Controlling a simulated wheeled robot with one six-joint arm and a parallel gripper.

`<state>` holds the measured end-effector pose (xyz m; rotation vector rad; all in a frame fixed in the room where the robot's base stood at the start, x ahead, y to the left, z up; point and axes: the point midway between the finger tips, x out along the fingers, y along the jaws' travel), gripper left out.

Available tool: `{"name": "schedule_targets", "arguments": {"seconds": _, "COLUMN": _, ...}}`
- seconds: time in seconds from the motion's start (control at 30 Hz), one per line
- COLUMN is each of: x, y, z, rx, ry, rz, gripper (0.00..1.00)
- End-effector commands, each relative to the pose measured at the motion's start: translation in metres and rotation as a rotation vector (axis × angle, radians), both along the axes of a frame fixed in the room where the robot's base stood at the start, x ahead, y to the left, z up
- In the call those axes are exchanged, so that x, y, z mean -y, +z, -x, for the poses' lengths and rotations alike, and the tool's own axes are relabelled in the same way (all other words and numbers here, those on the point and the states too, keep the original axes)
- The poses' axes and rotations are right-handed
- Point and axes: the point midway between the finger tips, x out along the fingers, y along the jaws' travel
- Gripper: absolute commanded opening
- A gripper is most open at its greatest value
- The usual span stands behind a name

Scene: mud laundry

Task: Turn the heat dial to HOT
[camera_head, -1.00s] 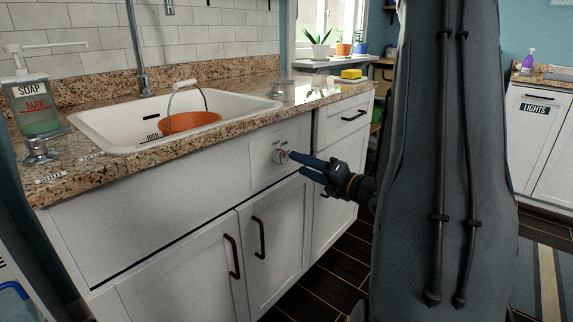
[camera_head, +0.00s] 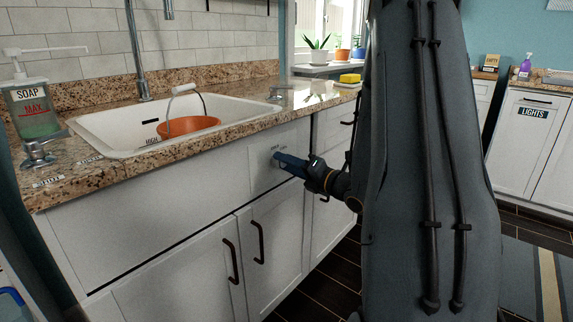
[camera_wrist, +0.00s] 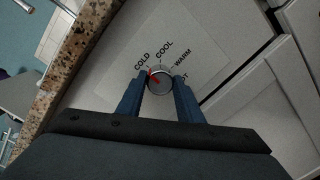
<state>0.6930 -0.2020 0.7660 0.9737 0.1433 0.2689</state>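The heat dial (camera_wrist: 160,80) is a small round grey knob with a red pointer on the white panel below the counter. In the wrist view its pointer is turned toward the COLD label. COOL and WARM are readable around it; the last label is partly covered by a fingertip. My gripper (camera_wrist: 161,82) has one blue finger on each side of the dial, close against its sides and apparently shut on it. In the head view my gripper (camera_head: 279,160) reaches the panel, and its fingers hide the dial.
The granite counter edge (camera_head: 180,147) runs above the panel. The sink (camera_head: 105,130) holds an orange bucket (camera_head: 188,126). Cabinet doors with dark handles (camera_head: 258,243) lie below. A yellow sponge (camera_head: 350,78) is on the counter, and dark floor is open to the right.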

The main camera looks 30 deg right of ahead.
Motion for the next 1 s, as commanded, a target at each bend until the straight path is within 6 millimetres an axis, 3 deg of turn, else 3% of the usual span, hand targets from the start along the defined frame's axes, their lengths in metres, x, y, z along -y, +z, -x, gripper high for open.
{"name": "schedule_targets", "arguments": {"seconds": 0.47, "x": 0.0004, "y": 0.0007, "z": 0.0004, "rx": -0.034, "ry": -0.001, "rz": -0.089, "gripper": 0.11}}
{"name": "schedule_targets", "arguments": {"seconds": 1.0, "x": 0.0009, "y": 0.0017, "z": 0.0008, "rx": -0.196, "ry": -0.001, "rz": -0.532, "gripper": 0.11}}
